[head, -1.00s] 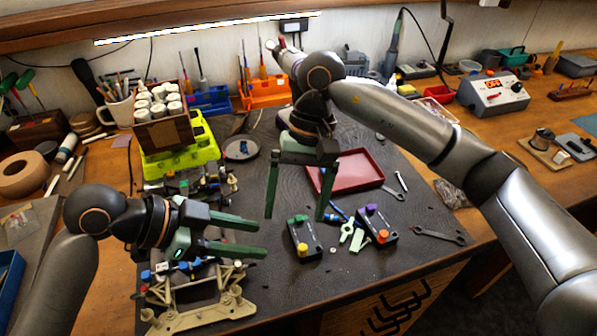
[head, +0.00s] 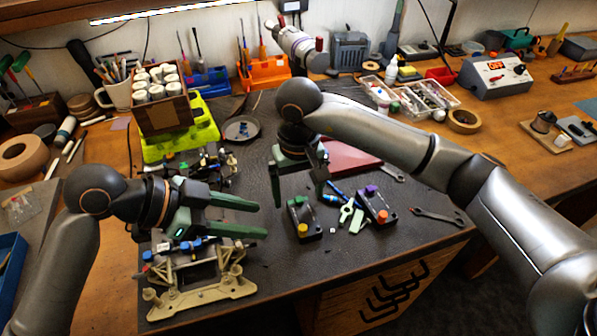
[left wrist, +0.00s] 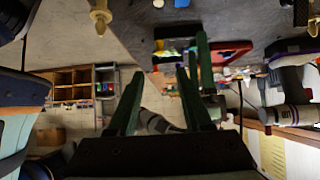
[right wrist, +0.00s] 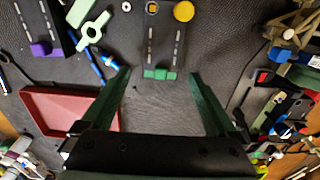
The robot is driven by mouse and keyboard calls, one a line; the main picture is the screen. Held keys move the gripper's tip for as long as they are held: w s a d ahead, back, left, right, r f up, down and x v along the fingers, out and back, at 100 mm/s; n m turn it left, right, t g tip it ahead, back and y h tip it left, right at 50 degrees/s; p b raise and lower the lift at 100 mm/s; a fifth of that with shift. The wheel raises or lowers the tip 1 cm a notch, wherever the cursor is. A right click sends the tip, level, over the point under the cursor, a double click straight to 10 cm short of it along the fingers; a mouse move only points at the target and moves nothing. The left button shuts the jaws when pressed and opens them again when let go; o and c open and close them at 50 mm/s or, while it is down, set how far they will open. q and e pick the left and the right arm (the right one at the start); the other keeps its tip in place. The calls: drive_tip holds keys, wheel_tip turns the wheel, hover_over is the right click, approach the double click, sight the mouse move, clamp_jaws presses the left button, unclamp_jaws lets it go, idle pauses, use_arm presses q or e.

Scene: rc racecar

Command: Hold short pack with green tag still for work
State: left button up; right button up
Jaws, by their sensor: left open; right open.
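The short pack with the green tag (head: 304,220) lies on the dark mat, a black block with a yellow knob at its near end. In the right wrist view its green tag (right wrist: 160,73) faces the gap between the fingers. My right gripper (head: 298,195) is open, pointing down above and just behind the pack, with nothing between its fingers. My left gripper (head: 258,219) is open and empty, left of the pack with its fingers pointing towards it. A similar pack with a purple tag (head: 378,204) and an orange knob lies to the right.
A beige car chassis (head: 195,290) stands under my left gripper. A red tray (head: 350,158) lies behind the packs, partly hidden by my right arm. A pale green tool (head: 346,211) lies between the packs, a wrench (head: 438,215) right of them.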

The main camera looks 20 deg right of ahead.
drive_tip(key=shift+f, duration=1.25)
drive_tip(key=shift+c, duration=0.3)
clamp_jaws()
